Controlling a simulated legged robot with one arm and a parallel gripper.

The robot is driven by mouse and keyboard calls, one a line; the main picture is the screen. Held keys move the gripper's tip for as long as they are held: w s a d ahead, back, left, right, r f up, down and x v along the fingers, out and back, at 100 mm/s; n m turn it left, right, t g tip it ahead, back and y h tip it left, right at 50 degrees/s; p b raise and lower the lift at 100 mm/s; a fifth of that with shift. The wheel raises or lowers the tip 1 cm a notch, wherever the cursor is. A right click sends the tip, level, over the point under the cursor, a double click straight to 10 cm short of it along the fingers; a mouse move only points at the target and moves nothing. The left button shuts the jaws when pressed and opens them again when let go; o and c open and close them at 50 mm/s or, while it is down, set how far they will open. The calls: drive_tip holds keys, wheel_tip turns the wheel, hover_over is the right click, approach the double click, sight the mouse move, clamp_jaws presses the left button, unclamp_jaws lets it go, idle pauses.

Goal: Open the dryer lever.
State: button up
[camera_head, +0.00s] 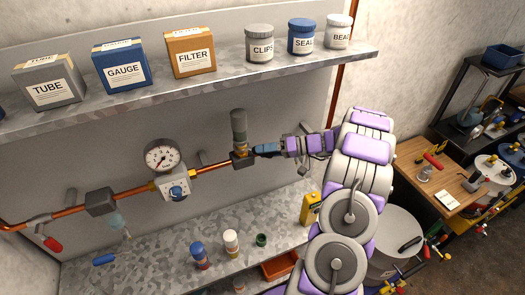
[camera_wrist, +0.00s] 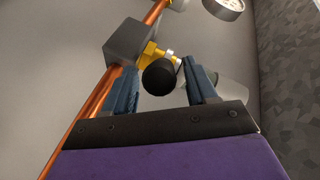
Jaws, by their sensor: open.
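The dryer is probably the grey-green cylinder (camera_head: 239,127) standing on a dark block (camera_head: 242,159) on the wall's copper pipe. In the wrist view the block (camera_wrist: 130,43) shows on the pipe, with a yellow fitting (camera_wrist: 152,52) and a black round knob (camera_wrist: 159,77), seemingly the lever's end. My gripper (camera_head: 258,150) is at the block's right side, open. In the wrist view its two blue fingers (camera_wrist: 163,80) stand either side of the knob, with a gap visible on the left. Whether the right finger touches it is unclear. The rest of the lever is hidden behind the knob.
A pressure gauge (camera_head: 163,156) and regulator (camera_head: 175,187) sit left along the pipe (camera_head: 211,168). A metal shelf (camera_head: 195,88) with boxes and jars hangs above. The counter (camera_head: 165,268) below holds small bottles. A wooden side table (camera_head: 440,178) stands at right.

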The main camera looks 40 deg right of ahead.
drive_tip(key=shift+w+a+f, duration=0.2)
drive_tip(key=shift+w+a, duration=0.2)
drive_tip(key=shift+a, duration=0.1)
drive_tip(key=shift+c, duration=0.4)
clamp_jaws()
